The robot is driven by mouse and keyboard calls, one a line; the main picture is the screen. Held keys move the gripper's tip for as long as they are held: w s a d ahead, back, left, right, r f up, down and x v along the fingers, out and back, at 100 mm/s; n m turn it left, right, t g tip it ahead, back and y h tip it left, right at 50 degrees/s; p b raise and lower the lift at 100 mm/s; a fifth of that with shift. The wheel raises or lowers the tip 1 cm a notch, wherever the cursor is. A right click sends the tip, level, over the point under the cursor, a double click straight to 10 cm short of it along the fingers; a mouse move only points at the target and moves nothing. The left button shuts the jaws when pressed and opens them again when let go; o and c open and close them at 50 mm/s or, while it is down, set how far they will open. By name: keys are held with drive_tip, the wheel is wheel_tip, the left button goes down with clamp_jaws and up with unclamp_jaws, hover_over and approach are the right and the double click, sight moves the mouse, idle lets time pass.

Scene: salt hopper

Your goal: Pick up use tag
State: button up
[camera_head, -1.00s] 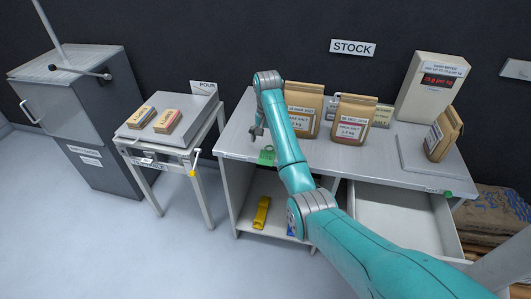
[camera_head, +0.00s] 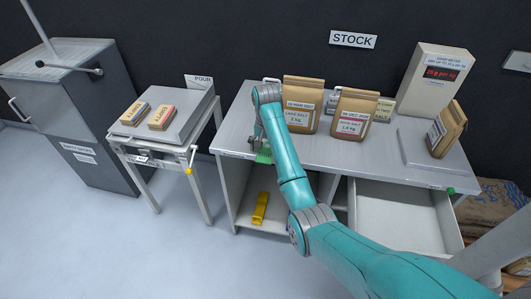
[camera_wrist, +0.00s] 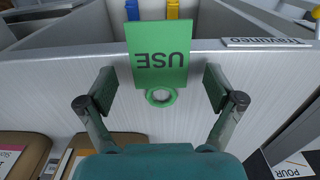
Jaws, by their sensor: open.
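The green USE tag (camera_head: 264,156) lies at the front edge of the stock table, with its plate toward the edge. In the wrist view the tag (camera_wrist: 158,55) appears with its lettering upside down and its ring on the near side. My gripper (camera_wrist: 160,90) is open, with one finger on each side of the tag's ring end and a visible gap at both sides. In the head view my gripper (camera_head: 257,145) is just above the table, close to the tag and partly hidden by my arm.
Paper salt bags (camera_head: 302,105) stand behind my arm on the table (camera_head: 345,155). A grey meter box (camera_head: 436,80) and an open drawer (camera_head: 400,215) are at right. A yellow object (camera_head: 260,208) is on the lower shelf. A side table (camera_head: 190,115) with packets stands left.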

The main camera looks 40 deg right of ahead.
drive_tip(key=shift+f, duration=0.25)
idle(0.5)
drive_tip(key=c, duration=1)
